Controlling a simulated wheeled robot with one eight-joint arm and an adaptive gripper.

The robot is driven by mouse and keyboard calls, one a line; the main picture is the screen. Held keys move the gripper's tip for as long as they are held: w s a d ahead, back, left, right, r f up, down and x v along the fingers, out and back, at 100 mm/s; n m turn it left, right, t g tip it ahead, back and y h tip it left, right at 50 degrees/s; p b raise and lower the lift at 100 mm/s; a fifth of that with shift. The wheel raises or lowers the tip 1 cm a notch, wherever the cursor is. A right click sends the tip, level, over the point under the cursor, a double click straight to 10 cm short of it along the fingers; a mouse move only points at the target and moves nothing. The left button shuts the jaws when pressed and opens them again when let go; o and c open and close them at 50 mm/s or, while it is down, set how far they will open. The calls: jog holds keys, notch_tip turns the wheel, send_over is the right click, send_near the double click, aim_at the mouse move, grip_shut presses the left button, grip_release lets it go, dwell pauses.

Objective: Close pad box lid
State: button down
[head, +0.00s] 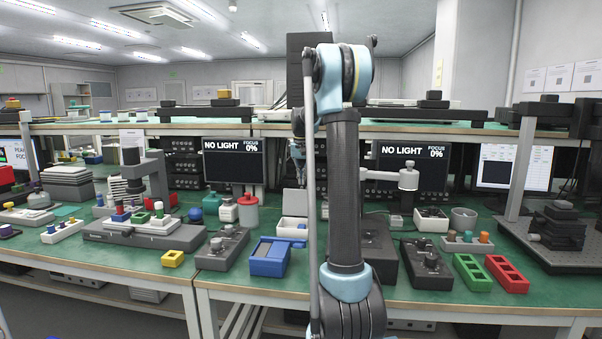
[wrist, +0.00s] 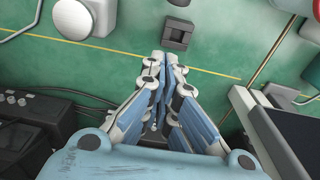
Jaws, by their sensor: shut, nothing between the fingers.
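A blue box (head: 269,262) stands near the front edge of the bench, left of my arm, in the head view. Its top is blue with darker recesses; whether a lid is open or shut is not clear.
In the head view a dark control box (head: 222,249), a yellow block (head: 173,258) and green (head: 471,272) and red (head: 507,274) trays line the bench.

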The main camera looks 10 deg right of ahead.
jog(key=shift+s+a+f, duration=0.3)
jog(key=shift+s+f, duration=0.35)
jog(key=shift+s, duration=0.25)
jog(key=shift+s+a+f, duration=0.25)
jog(key=shift+s+f, duration=0.4)
jog(key=shift+s, duration=0.2)
jog(key=shift+s+a+r+t, duration=0.1)
jog(key=shift+s+r+t, duration=0.1)
jog(key=shift+s+t, duration=0.15)
